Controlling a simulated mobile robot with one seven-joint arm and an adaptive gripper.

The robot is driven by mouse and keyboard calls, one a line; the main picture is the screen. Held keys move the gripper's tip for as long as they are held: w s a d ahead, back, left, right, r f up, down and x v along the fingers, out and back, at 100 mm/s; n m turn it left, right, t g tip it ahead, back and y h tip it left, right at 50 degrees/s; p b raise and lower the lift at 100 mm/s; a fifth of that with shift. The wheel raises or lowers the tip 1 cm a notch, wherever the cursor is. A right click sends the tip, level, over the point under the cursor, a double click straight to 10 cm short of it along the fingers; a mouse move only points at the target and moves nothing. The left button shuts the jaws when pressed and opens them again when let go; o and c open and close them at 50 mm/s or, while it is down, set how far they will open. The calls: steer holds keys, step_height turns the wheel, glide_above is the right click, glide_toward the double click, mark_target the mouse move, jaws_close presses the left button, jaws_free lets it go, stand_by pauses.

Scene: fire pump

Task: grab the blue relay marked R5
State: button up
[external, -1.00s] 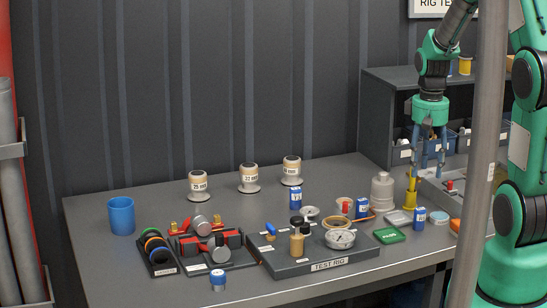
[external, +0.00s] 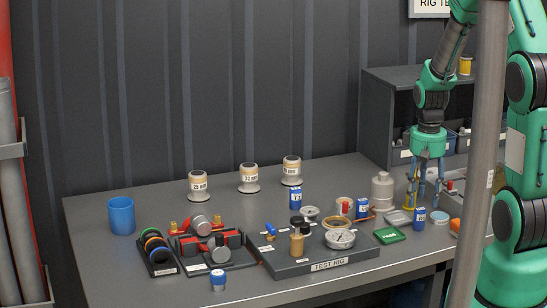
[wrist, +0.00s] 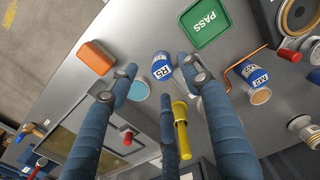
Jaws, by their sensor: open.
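The blue relay marked R5 (wrist: 162,66) stands on the grey table in the wrist view, its white label facing the camera. In the external view it is the small blue block (external: 419,215) at the right of the table. My gripper (external: 425,190) is above and just behind it, pointing down. In the wrist view my gripper (wrist: 160,82) has its blue-grey fingers spread, with the relay just beyond the fingertips. The gripper is open and empty.
A yellow part (wrist: 181,128) stands close beside the fingers. A green PASS tray (wrist: 205,20), an orange block (wrist: 96,57) and a pale blue disc (wrist: 138,91) are near the relay. Other blue labelled parts (wrist: 257,92) stand to the right. A grey post (external: 478,150) crosses the external view.

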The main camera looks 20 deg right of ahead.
mark_target(421, 209)
steer(key=shift+f, duration=0.1)
steer(key=shift+w+f+b, duration=0.2)
steer(key=shift+f+b, duration=0.4)
steer(key=shift+f, duration=1.85)
jaws_close()
